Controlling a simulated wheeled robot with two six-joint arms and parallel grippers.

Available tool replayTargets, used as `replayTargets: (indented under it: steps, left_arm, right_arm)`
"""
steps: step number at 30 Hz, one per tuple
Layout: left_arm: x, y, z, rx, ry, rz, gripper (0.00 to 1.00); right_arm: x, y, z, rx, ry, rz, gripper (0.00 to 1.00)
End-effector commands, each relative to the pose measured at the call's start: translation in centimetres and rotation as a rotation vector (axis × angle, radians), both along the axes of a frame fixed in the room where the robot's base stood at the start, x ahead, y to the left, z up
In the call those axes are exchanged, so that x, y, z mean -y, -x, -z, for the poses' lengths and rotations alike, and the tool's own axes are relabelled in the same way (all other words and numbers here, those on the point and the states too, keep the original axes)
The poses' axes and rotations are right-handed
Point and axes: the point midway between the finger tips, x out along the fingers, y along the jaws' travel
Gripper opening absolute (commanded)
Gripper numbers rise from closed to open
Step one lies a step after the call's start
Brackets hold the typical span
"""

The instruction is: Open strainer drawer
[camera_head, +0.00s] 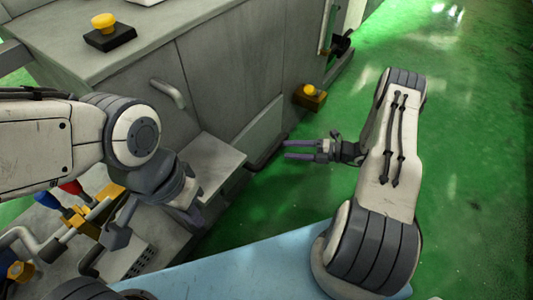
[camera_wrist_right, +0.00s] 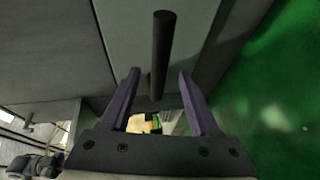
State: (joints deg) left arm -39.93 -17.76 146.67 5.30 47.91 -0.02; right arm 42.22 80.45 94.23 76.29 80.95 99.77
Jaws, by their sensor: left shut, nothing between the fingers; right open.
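Another yellow button (camera_head: 310,92) sits near the floor. Coloured levers (camera_head: 70,188) lie under my left arm. Green floor (camera_head: 470,160) is clear at right.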

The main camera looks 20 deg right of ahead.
Motion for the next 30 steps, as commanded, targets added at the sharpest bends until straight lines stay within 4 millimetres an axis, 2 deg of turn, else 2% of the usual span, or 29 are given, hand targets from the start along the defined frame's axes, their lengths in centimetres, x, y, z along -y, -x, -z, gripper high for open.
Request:
replayTargets:
  steps: [6, 12, 18, 26, 28, 30]
  left_arm:
    - [0.0, 0.0, 2.4, 0.000, 0.000, 0.000, 0.00]
    - [0.0, 0.0, 4.0, 0.000, 0.000, 0.000, 0.00]
    - [0.0, 0.0, 4.5, 0.000, 0.000, 0.000, 0.00]
    - [0.0, 0.0, 4.4, 0.000, 0.000, 0.000, 0.00]
    - [0.0, 0.0, 4.4, 0.000, 0.000, 0.000, 0.00]
    - [0.0, 0.0, 4.4, 0.000, 0.000, 0.000, 0.00]
  right_arm:
    - [-3.8, -1.9, 1.2, 0.001, 0.002, -0.009, 0.62]
    - [-6.6, -3.5, 1.6, 0.002, 0.003, -0.009, 0.62]
    - [-7.8, -4.2, 1.6, 0.002, 0.003, -0.005, 0.62]
    - [-7.9, -4.3, 1.5, 0.002, 0.003, -0.005, 0.62]
    - [-7.8, -4.3, 1.5, 0.002, 0.003, -0.005, 0.43]
    - [-7.8, -4.3, 1.5, 0.002, 0.003, -0.005, 0.16]
